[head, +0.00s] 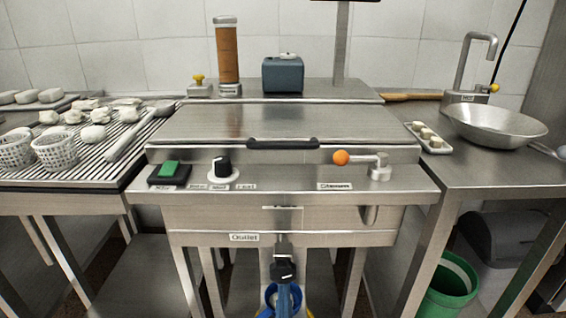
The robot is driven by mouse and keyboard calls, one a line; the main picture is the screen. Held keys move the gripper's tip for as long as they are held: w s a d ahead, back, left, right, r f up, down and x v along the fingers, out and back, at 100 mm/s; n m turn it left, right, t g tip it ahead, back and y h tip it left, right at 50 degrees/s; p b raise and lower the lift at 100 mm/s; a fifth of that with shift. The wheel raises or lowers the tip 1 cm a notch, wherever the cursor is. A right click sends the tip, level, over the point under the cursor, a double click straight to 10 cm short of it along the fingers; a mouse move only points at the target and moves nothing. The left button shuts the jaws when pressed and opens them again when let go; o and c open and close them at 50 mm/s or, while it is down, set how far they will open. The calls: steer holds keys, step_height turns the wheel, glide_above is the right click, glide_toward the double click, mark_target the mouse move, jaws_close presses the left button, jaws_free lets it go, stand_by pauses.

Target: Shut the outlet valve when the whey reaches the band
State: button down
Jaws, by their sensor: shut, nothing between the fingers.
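A steel vat with a closed lid (245,121) and a black handle (283,143) stands in the middle. Below its front, under a label reading Outlet (244,237), a steel spout with a black fitting (283,270) points down. A blue lever-like part (284,296) hangs below the fitting; I cannot tell whether the outlet is open or shut. A tall clear column (227,55) at the back left is filled brown nearly to its cap. I cannot make out a band or a distinct whey level on it. My gripper is not in view.
A green switch (169,168), a black knob (222,167) and an orange-balled lever (341,157) line the front ledge. Perforated baskets (56,151) and white cheeses sit on the left drain rack. A steel bowl (496,128) stands right, above a green bin (449,285).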

steer(key=shift+w+a+r, duration=0.1)
steer(key=shift+a+r, duration=0.05)
steer(key=shift+r, duration=0.15)
steer(key=s+f+b, duration=0.1)
steer(key=s, duration=0.5)
steer(key=shift+d, duration=0.2)
steer(key=shift+s, duration=0.1)
